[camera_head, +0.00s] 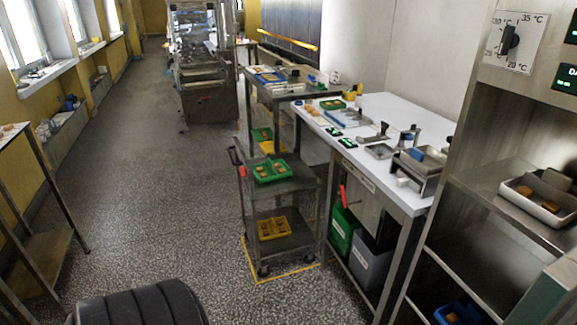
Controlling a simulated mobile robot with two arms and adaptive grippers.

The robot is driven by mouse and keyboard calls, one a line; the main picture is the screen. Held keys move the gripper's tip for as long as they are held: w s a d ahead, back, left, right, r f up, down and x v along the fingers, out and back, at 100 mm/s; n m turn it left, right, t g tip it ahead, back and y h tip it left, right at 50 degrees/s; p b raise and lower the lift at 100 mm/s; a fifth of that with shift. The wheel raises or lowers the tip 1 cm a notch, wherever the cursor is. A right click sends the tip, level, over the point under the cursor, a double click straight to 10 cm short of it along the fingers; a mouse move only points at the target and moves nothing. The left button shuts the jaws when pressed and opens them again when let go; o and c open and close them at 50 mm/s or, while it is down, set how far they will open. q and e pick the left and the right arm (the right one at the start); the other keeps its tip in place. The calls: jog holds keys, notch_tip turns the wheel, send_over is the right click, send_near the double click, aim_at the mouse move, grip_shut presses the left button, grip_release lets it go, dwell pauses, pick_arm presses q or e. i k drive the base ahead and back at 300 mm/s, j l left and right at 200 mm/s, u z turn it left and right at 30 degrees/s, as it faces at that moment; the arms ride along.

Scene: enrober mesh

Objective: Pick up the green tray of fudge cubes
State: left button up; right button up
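Another green tray (333,104) with brown contents lies on the white worktop behind the cart. A further green tray (262,134) shows partly, farther back and low beside the cart. Neither of my grippers shows in the head view.
The cart stands inside a yellow floor outline (283,278), with a yellow tray (274,236) on its bottom shelf. A white-topped table (408,193) stands right of it, with green and grey bins underneath. Steel shelving (497,185) fills the right. Speckled floor left of the cart is clear.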

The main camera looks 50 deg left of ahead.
aim_at(270, 171)
jog(key=u, duration=1.85)
jog(key=i+j, duration=0.15)
jog(key=j, duration=0.2)
jog(key=i+j, duration=0.15)
jog(key=j, duration=0.25)
